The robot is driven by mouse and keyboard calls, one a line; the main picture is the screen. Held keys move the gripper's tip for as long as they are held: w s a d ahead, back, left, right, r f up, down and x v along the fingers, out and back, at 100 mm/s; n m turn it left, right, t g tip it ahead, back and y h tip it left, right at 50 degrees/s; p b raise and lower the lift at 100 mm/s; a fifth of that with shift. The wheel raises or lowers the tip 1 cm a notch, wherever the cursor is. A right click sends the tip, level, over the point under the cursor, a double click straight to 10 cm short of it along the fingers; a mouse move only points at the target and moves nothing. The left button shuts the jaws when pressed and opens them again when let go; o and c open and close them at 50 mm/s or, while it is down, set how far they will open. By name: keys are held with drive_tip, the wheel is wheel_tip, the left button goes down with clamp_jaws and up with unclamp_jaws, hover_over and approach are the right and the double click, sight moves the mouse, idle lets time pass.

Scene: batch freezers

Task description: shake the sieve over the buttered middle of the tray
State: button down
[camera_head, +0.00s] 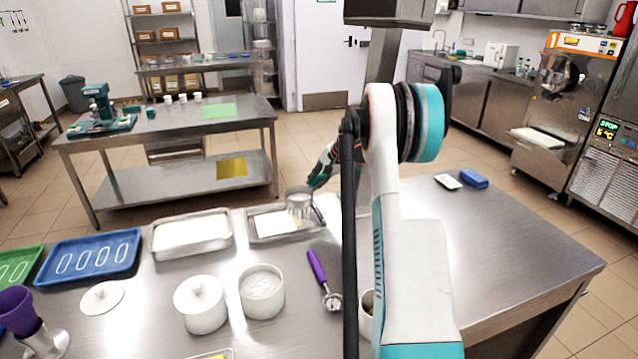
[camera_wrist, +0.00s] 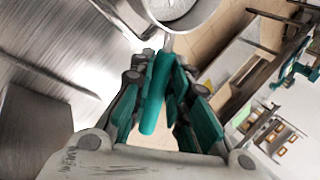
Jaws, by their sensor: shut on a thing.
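My gripper (camera_head: 322,175) is shut on the teal handle (camera_wrist: 155,95) of the sieve. The sieve (camera_head: 299,199) is a round metal cup, held above the right part of a shallow metal tray (camera_head: 254,240). In the wrist view the sieve (camera_wrist: 182,12) shows at the top edge, with pale matter inside. A white sheet or coating (camera_head: 274,222) covers the middle of the tray; I cannot make out butter on it.
A second metal tray (camera_head: 190,251) with white contents lies to the left. A blue tray (camera_head: 87,257) lies farther left. The table's right side is mostly clear.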

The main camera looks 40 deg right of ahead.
drive_tip(key=shift+w+d, duration=0.2)
drive_tip(key=shift+w, duration=0.1)
idle(2.1)
drive_tip(key=shift+r, duration=0.1)
drive_tip(key=shift+r+p, duration=1.35)
drive_tip(key=shift+r, duration=1.1)
